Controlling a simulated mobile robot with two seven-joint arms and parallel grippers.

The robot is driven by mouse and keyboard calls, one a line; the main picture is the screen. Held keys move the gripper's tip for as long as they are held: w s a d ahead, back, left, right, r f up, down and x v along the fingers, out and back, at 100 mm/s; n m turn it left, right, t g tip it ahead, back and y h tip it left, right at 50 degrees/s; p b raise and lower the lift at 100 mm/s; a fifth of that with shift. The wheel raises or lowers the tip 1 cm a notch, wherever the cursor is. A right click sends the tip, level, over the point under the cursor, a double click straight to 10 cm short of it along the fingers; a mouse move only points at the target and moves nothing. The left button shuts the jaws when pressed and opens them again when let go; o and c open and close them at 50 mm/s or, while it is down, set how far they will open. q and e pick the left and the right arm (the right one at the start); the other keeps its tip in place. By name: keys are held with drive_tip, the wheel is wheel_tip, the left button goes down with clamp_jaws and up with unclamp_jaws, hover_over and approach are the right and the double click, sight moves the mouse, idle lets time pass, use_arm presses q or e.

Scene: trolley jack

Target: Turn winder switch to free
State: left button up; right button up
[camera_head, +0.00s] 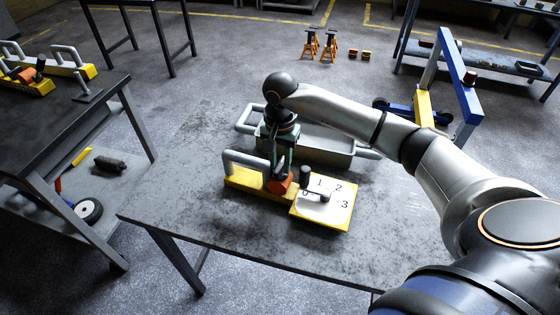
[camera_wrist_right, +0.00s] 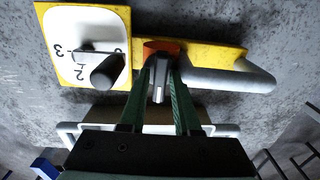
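A yellow unit (camera_head: 245,180) with a grey handle lies on the grey table. Its orange-based switch (camera_head: 279,186) is partly hidden by my right gripper (camera_head: 279,166), which points down over it. In the right wrist view, the orange base (camera_wrist_right: 163,46) has a grey lever (camera_wrist_right: 158,85) standing between the green fingers of my right gripper (camera_wrist_right: 161,68). The fingers are apart, with narrow gaps beside the lever. A white dial plate (camera_head: 335,190) with numbers and a black-grey crank is at the unit's right end. My left gripper is not in view.
A grey tray (camera_head: 325,144) with handles lies just behind the unit. A dark bench (camera_head: 60,110) with similar yellow units stands at the left. A blue and yellow jack (camera_head: 455,75) stands on the floor at right. The table's front left is clear.

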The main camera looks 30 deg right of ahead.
clamp_jaws()
drive_tip(key=shift+m, duration=0.3)
drive_tip(key=m+b, duration=0.1)
drive_tip(key=m, duration=0.1)
drive_tip(key=shift+m, duration=0.4)
drive_tip(key=m+b, duration=0.1)
drive_tip(key=m, duration=0.3)
drive_tip(key=shift+m, duration=0.3)
drive_tip(key=m+b, duration=0.1)
drive_tip(key=m, duration=0.4)
drive_tip(key=shift+m, duration=2.5)
